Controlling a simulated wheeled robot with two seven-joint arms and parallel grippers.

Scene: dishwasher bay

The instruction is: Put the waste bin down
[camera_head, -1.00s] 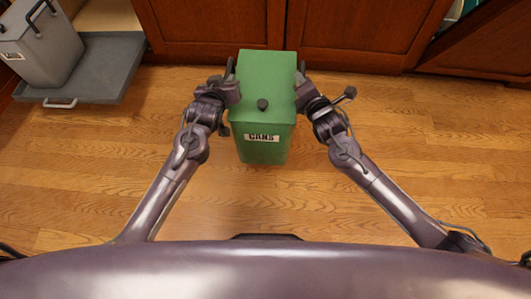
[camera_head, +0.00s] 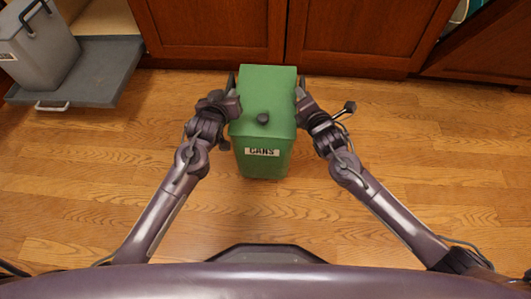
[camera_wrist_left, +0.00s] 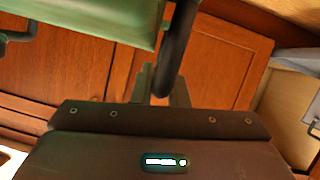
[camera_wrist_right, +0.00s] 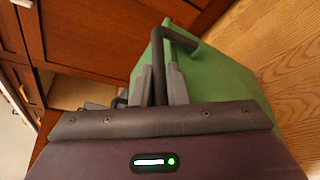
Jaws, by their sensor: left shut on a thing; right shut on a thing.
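The green waste bin (camera_head: 264,100), labelled "CANS" with a dark knob on its lid, is between my two arms in the head view. It looks upright; I cannot tell whether its base touches the floor. My left gripper (camera_head: 232,86) is at its left side, shut on a dark bar handle that shows in the left wrist view (camera_wrist_left: 176,50). My right gripper (camera_head: 299,88) is at its right side, shut on the other dark handle (camera_wrist_right: 178,38). The bin's green wall (camera_wrist_right: 225,85) fills part of the right wrist view.
Wooden cabinets (camera_head: 350,35) stand behind the bin. At the upper left, a grey bin (camera_head: 40,50) stands on a pulled-out grey tray (camera_head: 95,85). The wooden floor (camera_head: 400,140) is clear around and in front of the green bin.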

